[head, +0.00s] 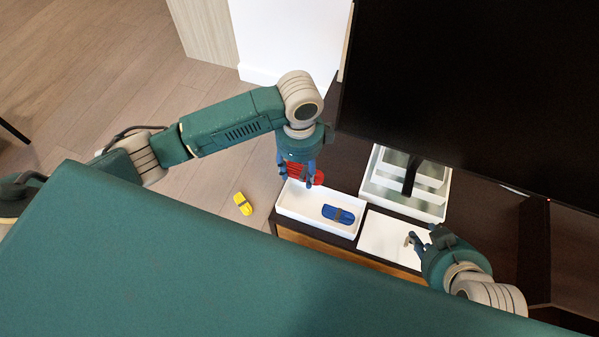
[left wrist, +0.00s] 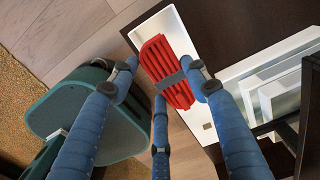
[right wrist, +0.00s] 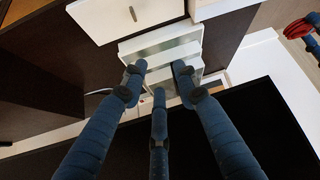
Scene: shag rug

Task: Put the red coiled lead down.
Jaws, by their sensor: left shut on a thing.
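My left gripper (head: 297,174) is shut on the red coiled lead (head: 318,178), near the left end of a white open tray (head: 291,208). In the left wrist view the lead (left wrist: 168,62) is a ribbed red bundle with a grey band, between the blue fingers (left wrist: 161,82); the tray (left wrist: 196,100) lies beyond it. I cannot tell the height of the lead above the tray. The red lead (right wrist: 298,28) also shows at the right edge of the right wrist view. My right gripper (head: 416,240) is open and empty; its fingers (right wrist: 158,80) are spread apart.
A blue banded bundle (head: 338,214) lies in the tray's right half; its left half looks clear. A yellow bundle (head: 243,203) lies on the wooden floor.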

